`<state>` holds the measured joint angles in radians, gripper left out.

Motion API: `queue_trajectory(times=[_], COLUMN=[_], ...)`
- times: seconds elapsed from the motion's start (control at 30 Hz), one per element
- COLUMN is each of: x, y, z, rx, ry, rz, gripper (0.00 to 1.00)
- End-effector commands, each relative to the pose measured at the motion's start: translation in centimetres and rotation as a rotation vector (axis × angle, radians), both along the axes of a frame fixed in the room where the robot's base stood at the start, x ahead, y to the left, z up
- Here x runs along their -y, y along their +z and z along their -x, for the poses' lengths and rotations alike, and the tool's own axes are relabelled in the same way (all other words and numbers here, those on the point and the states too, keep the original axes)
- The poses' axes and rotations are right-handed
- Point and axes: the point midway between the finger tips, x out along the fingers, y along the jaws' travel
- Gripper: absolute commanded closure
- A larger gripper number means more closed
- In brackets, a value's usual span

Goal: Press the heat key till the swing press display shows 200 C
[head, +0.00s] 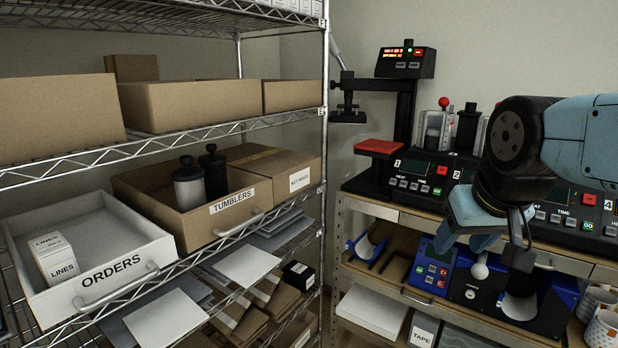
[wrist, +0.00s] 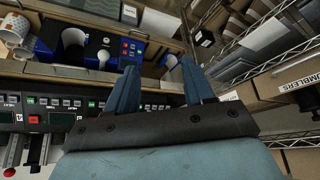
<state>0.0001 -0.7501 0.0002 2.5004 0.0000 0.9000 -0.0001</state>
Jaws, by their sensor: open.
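My gripper (head: 492,240) is at the right in the head view, in front of the bench and well below and right of the control box. In the wrist view my gripper (wrist: 160,72) is open, with nothing between its fingers.
Mug press consoles (head: 425,175) with HEAT, TIME and GO keys line the bench right of the swing press. A blue press (head: 430,268) and mugs (head: 603,325) are on the shelf below. A wire rack (head: 325,130) with boxes fills the left.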

Motion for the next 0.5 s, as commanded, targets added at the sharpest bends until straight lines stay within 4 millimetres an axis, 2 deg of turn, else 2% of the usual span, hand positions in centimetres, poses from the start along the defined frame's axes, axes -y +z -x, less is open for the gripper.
queue_trajectory(times=[0.07,0.5], x=[0.0,0.0], y=[0.0,0.02], z=[-0.01,-0.01], rx=[0.0,0.0], ry=[0.0,0.0], rz=[0.0,0.0], gripper=[0.56,0.98])
